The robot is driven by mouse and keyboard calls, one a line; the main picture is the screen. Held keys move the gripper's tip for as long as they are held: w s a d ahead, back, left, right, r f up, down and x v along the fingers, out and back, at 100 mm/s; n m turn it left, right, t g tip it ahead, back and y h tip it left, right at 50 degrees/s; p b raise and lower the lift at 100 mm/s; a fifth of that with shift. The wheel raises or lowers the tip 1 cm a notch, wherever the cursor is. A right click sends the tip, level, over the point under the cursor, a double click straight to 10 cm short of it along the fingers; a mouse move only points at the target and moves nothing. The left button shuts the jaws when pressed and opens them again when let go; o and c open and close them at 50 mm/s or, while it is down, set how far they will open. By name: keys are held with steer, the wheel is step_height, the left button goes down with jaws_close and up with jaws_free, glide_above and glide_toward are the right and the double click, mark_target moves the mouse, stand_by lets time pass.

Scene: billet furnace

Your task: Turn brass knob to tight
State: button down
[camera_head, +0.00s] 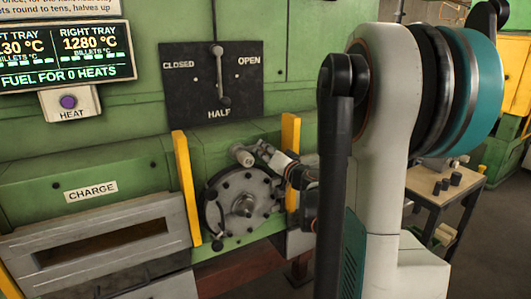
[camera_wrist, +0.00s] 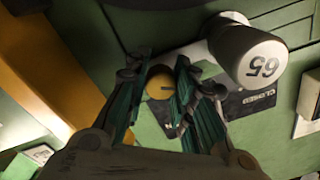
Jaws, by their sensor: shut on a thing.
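The brass knob (camera_wrist: 159,84) shows in the wrist view as a round, yellow-brown face with a dark slot or line across it. The fingers of my gripper (camera_wrist: 162,92) stand on both sides of it and are shut on it. In the head view my gripper (camera_head: 262,151) is at the top of the round grey wheel plate on the green furnace. The brass knob cannot be made out there, hidden by the gripper. No marking for tight can be read in either view.
A white cylinder marked 65 (camera_wrist: 248,55) stands close beside the fingers. A grey wheel plate (camera_head: 238,205) with handles lies below my gripper. Yellow posts (camera_head: 186,190) flank it. A black lever panel (camera_head: 212,85), its lever pointing to HALF, is above.

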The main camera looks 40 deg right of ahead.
steer(key=m, duration=0.6)
steer(key=shift+m, duration=0.3)
steer(key=m, duration=0.6)
steer(key=shift+h, duration=0.3)
steer(key=shift+m, duration=0.3)
steer(key=shift+f, duration=0.1)
steer(key=c, duration=1.3)
jaws_free()
steer(key=shift+d, duration=0.1)
steer(key=shift+s, duration=0.1)
steer(key=v, duration=1.2)
